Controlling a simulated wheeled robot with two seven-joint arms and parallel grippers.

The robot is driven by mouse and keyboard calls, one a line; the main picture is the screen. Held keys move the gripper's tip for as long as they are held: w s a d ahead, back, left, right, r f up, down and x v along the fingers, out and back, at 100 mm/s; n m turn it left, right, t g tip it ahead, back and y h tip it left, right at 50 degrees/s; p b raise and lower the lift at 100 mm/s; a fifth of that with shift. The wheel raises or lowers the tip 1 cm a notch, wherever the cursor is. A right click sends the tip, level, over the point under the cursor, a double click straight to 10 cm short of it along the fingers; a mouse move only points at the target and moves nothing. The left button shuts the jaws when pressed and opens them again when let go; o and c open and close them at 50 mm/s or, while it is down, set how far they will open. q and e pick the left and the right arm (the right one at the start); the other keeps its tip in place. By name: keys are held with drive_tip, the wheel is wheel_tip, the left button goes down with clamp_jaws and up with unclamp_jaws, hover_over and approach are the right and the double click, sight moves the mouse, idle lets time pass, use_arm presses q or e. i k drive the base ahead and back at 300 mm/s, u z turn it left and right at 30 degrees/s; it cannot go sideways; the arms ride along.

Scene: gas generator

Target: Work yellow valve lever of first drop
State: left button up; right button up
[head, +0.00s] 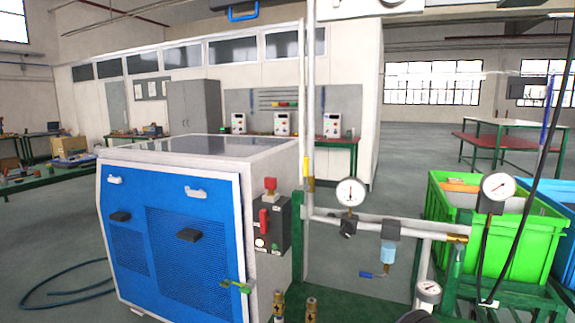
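A vertical grey drop pipe (310,110) stands right of the blue compressor cabinet. A small yellow lever (305,167) lies upright along this pipe, next to a brass-coloured valve body (310,185). It is small, and I cannot tell its exact setting. A yellow-green lever (236,286) sticks out at the lower right of the blue cabinet (180,245). Neither of my grippers shows in the head view, and nothing is seen touching the levers.
A horizontal pipe (375,222) carries a gauge (350,192) and a filter with a blue bowl (388,252). Another gauge (497,187) and a black hose stand before a green crate (520,246). A blue hose (60,292) lies on the floor at left.

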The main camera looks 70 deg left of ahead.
sight(306, 172)
drive_tip(key=k, duration=0.4)
drive_tip(key=u, duration=0.9)
